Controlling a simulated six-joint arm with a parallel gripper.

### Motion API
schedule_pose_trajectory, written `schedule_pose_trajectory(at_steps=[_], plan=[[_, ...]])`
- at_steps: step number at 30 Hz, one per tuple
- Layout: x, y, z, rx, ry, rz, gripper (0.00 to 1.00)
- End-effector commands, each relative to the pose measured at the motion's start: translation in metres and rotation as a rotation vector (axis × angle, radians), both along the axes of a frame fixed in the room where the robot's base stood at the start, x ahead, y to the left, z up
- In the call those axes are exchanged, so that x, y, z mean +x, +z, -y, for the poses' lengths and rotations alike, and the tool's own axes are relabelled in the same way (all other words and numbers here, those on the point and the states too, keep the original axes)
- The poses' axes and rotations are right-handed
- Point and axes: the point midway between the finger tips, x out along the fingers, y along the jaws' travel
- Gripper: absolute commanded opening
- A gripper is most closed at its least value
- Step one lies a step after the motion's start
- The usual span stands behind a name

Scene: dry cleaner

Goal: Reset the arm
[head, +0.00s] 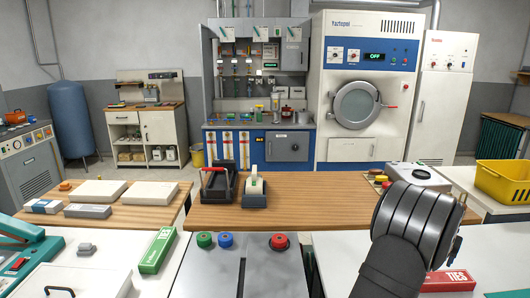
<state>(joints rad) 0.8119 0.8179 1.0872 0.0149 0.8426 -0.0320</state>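My arm shows at the lower right of the head view as a dark grey sleeve with a thick ribbed joint. It rises from the bottom edge and leans right, in front of the white counter (340,262). My gripper's fingers cannot be made out; the ribbed joint hides whatever lies behind it. A red box marked TIES (447,281) lies on the counter just right of my arm, partly covered by it. A white-topped device (418,174) stands behind the ribbed joint, partly hidden.
A wooden table (330,207) holds a black tray (219,183) and a tape dispenser (255,189). A yellow basket (503,181) stands at right. A green TIES box (157,250) lies at left. Red, green and blue knobs sit on a grey panel (275,272). The table's middle is clear.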

Motion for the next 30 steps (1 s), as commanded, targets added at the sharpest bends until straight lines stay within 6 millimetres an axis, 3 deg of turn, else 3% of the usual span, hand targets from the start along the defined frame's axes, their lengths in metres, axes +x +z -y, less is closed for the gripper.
schedule_pose_trajectory(at_steps=[14,30], plan=[[-0.081,0.050,0.023,0.000,-0.002,0.000,0.70],[-0.142,0.039,0.114,0.004,-0.064,-0.005,0.70]])
